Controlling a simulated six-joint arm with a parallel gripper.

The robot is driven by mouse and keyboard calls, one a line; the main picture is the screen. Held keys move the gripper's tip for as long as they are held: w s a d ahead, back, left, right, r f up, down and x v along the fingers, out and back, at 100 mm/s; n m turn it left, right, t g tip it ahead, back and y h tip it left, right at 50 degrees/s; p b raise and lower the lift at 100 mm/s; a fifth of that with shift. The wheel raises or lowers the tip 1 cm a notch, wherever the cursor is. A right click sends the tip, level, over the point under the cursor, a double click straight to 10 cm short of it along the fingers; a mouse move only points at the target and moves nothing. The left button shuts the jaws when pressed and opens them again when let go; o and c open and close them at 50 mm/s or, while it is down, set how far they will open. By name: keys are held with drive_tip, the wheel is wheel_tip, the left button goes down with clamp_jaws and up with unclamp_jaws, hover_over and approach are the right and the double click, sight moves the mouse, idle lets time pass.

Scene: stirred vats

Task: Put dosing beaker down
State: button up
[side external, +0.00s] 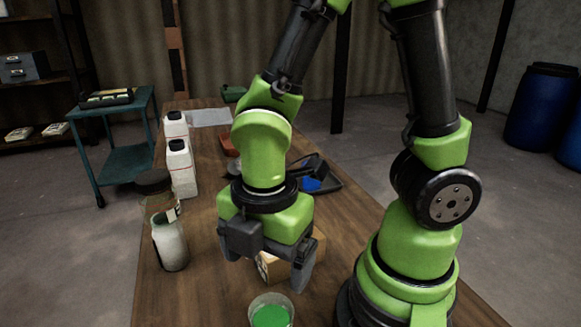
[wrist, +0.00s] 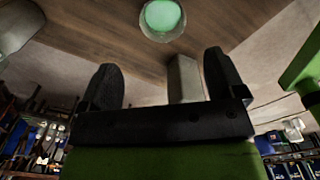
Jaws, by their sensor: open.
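The dosing beaker (side external: 270,314), a clear cup holding green liquid, stands on the wooden table at the bottom edge of the side view, partly cut off. It also shows at the top of the wrist view (wrist: 162,18). My gripper (side external: 265,274) hangs above the table, behind the beaker in the side view.
A cardboard box (side external: 268,268) stands close behind my gripper. A large jar (side external: 171,248) and white bottles (side external: 182,170) line the table's left side. A black tray with a blue item (side external: 311,184) lies farther back. Bare wood (side external: 195,290) shows at the front left.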

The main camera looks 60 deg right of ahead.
drive_tip(key=s+d+r+m+t+y, duration=0.1)
drive_tip(key=d+r+m+t, duration=0.2)
drive_tip(key=r+m, duration=0.4)
drive_tip(key=s+d+r+m+t, duration=0.1)
drive_tip(key=d+r+m+t, duration=0.2)
drive_tip(key=r+m, duration=0.5)
drive_tip(key=shift+d+r+m+t+y, duration=0.15)
drive_tip(key=shift+r+m+t+y, duration=0.25)
drive_tip(key=shift+m, duration=2.8)
drive_tip(key=shift+s+f, duration=0.1)
